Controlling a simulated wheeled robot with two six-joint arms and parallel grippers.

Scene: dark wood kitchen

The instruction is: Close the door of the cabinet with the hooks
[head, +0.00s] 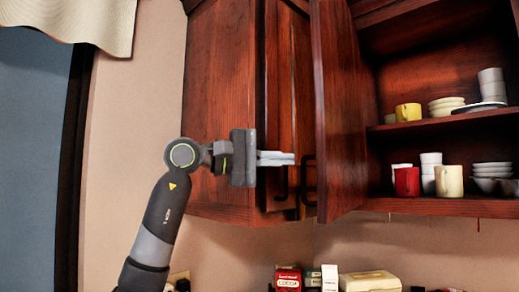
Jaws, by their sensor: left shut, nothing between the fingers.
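The cabinet (440,60) at the right has open shelves, and small hooks seem to hang under its bottom edge. Its dark reddish wood door (338,100) stands open, swung out toward me at the cabinet's left side. A dark handle (308,180) shows at the door's left edge. My left gripper (290,158) is shut and empty, its fingers pointing right, left of the door's edge and a little above the handle's middle. I cannot tell whether the fingertips touch anything. My right gripper is not in view.
Another wood cabinet (222,100) with a closed front and dark handle (281,186) is behind my left gripper. Yellow mug (408,112), red mug (406,181), bowls and cups stand on the shelves. Boxes (288,278) and a cream container (370,281) sit below.

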